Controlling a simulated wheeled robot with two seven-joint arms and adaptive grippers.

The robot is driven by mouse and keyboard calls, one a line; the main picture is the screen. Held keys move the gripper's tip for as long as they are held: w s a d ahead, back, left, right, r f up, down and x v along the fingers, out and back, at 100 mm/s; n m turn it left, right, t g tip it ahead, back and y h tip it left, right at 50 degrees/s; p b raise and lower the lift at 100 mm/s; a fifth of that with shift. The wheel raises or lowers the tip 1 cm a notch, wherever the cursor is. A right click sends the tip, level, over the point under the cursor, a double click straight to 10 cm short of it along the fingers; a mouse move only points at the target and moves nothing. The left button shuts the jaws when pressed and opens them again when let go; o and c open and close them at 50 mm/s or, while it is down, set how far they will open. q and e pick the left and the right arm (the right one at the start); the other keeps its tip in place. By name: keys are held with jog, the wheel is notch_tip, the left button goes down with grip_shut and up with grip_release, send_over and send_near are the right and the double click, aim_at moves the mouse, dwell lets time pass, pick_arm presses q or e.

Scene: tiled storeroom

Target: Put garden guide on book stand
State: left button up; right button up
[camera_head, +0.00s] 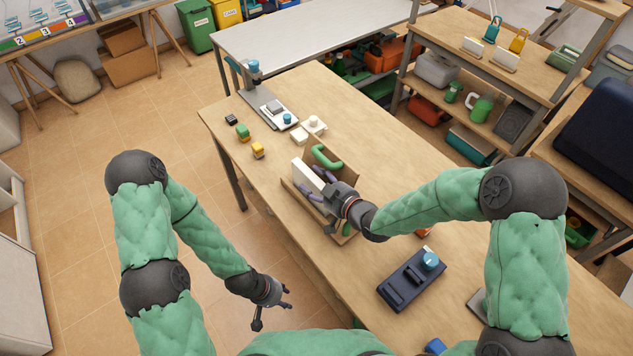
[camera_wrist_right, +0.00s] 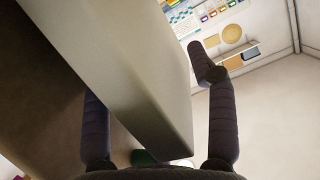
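A pale, slab-like book (camera_head: 304,174), which I take for the garden guide, stands upright in a light wooden holder (camera_head: 344,238), probably the book stand; its cover is not readable. My right gripper (camera_head: 313,184) is at the book, with one dark finger on each side. In the right wrist view the pale slab (camera_wrist_right: 135,85) runs between the fingers (camera_wrist_right: 150,105). It hides part of the left finger, and a gap shows beside the right finger, so the gripper looks open. My left gripper (camera_head: 273,311) is open and empty, low beside the table.
A dark box with a blue knob (camera_head: 412,279) lies to the right on the wooden table (camera_head: 375,145). Small blocks (camera_head: 243,132) and a grey device (camera_head: 268,107) are farther back.

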jog(key=shift+r, duration=0.15)
jog(key=shift+s+d+r+p, duration=0.15)
jog(key=shift+s+d+p, duration=0.05)
jog(key=shift+p, duration=0.1)
jog(key=p+v, duration=0.2)
jog(key=v, duration=0.9)
jog(key=shift+s+p, duration=0.2)
jog(key=shift+p, duration=0.15)
jog(key=shift+d, duration=0.1)
